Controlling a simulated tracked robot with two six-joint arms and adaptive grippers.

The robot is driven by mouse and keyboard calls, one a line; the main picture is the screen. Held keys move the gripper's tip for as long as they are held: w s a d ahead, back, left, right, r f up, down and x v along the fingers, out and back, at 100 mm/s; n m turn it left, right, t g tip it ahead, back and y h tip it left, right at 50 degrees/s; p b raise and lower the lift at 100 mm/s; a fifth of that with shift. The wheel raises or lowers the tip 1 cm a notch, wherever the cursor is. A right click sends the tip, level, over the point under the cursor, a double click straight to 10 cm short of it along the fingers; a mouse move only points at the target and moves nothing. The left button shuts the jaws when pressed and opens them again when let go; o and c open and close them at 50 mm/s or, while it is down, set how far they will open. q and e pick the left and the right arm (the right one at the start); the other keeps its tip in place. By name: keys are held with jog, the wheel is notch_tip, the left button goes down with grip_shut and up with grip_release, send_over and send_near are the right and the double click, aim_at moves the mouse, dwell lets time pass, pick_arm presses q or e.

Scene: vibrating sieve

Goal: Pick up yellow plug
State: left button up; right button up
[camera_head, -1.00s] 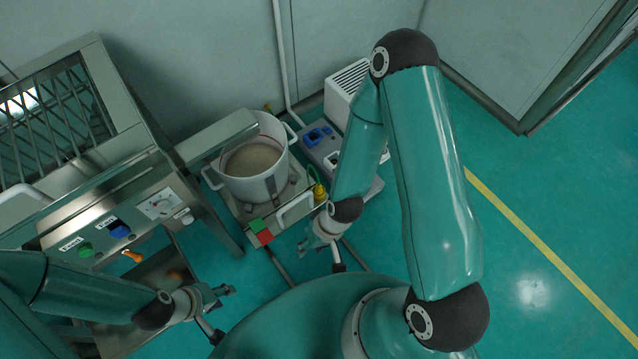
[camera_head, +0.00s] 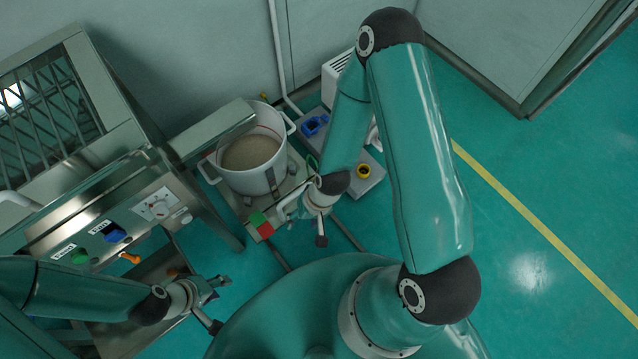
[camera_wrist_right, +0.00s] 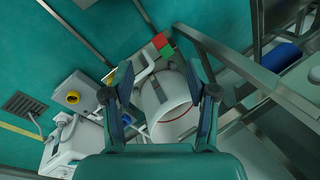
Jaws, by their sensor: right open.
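The yellow plug (camera_wrist_right: 109,77) shows as a small yellow patch in the right wrist view, beside the left finger, which partly covers it. In the head view my right wrist hides it. My right gripper (camera_wrist_right: 160,97) is open and empty, its fingers spread in front of the white pot. In the head view my right gripper (camera_head: 299,207) is over the right front of the pot's platform, near the handle. I cannot tell whether it touches anything. My left gripper (camera_head: 221,289) hangs in front of the sieve machine, with nothing visible in it; its finger gap is unclear.
The white pot (camera_head: 229,178) of grains stands on the platform, near red (camera_head: 265,230) and green (camera_head: 257,218) blocks. A grey device (camera_head: 373,186) with a yellow-ringed socket (camera_head: 363,171) and a blue part (camera_head: 315,125) stands at right. The sieve machine (camera_head: 60,230) fills the left. Floor at right is clear.

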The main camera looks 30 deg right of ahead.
jog(key=w+d+f+m+t+h+b, duration=0.1)
jog(key=w+d+f+m+b, duration=0.65)
jog(key=f+m, duration=0.2)
jog(key=w+d+f+m+t+b, duration=0.1)
jog(key=w+d+f+m+b, duration=0.5)
jog(key=d+f+m+b, duration=0.3)
jog(key=w+d+f+m+t+h+b, duration=0.1)
jog(key=w+d+f+m+b, duration=0.6)
jog(key=d+f, duration=0.25)
jog(key=shift+m, duration=0.55)
jog(key=shift+s+a+b+x, duration=0.15)
jog(key=shift+b+x, duration=0.7)
jog(key=shift+x, duration=1.95)
jog(key=shift+s+a+b+x, duration=0.2)
jog(key=shift+b+x, duration=0.7)
jog(key=shift+x, duration=1.95)
jog(key=shift+a+b+x, duration=0.3)
jog(key=shift+b+x, duration=0.55)
jog(key=shift+x, duration=1.95)
pick_arm(q)
notch_tip(320, 180, down, 30)
jog(key=shift+f, duration=0.2)
pick_arm(e)
grip_shut()
